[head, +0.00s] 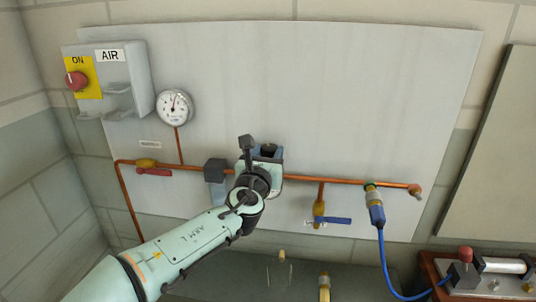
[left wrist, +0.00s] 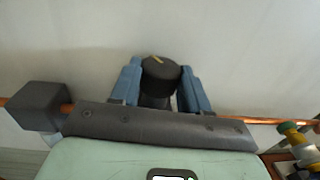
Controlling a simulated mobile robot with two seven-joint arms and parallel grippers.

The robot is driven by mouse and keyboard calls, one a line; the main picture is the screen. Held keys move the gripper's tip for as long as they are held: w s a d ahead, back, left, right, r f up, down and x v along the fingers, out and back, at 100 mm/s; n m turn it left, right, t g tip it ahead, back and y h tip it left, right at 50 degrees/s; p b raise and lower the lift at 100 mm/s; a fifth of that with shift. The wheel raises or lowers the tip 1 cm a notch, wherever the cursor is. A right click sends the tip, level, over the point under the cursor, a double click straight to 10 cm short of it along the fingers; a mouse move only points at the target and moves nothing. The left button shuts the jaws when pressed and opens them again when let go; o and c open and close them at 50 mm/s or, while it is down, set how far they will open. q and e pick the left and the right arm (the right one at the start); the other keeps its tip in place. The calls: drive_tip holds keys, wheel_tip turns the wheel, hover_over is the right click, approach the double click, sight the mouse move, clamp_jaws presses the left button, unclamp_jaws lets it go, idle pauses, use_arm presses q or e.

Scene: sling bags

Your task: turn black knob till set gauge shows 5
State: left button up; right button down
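The black knob (left wrist: 161,74) has a yellowish mark on its top. In the left wrist view it sits between the two blue fingers of my left gripper (left wrist: 163,88), with no clear gap on either side. In the head view my left gripper (head: 266,153) is at the pipe's middle, around the knob (head: 268,149); the arm hides much of the body beneath. A round white gauge (head: 175,107) hangs on the panel up and left of the gripper. Its needle points roughly upward; its numbers are too small to read. My right gripper is not in view.
A copper pipe (head: 330,181) runs across the grey panel (head: 350,90). It carries a red-handled valve (head: 153,171), a blue-handled valve (head: 330,220) and a blue hose (head: 384,250). An AIR box (head: 128,75) with a red switch (head: 75,81) is upper left. The upper panel is clear.

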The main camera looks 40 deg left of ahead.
use_arm(q)
drive_tip(key=shift+a+h+b, duration=0.1)
drive_tip(key=shift+h+b, duration=0.2)
drive_tip(key=shift+b, duration=0.3)
drive_tip(key=m+h+b, duration=0.1)
drive_tip(key=h+b, duration=0.1)
drive_tip(key=m+t+h+b, duration=0.1)
drive_tip(key=m+b, duration=0.1)
drive_tip(key=shift+s+a+f+h, duration=0.1)
drive_tip(key=shift+a+f+h, duration=0.1)
drive_tip(key=shift+h, duration=0.2)
drive_tip(key=shift+r+m+t+h+b, duration=0.15)
drive_tip(key=shift+m+h+b, duration=0.25)
drive_tip(key=shift+h, duration=0.3)
drive_tip(key=shift+r+m+t+h+b, duration=0.15)
drive_tip(key=shift+m+h+b, duration=0.15)
drive_tip(key=shift+m+h, duration=0.3)
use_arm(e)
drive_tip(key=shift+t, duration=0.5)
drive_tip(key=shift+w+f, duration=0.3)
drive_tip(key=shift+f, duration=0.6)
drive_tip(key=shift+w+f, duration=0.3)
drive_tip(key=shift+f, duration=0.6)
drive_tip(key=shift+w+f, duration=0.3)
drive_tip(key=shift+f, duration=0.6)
use_arm(q)
drive_tip(key=o, duration=1.1)
drive_tip(key=shift+f, duration=0.1)
drive_tip(key=shift+c, duration=0.2)
drive_tip(key=shift+s, duration=0.15)
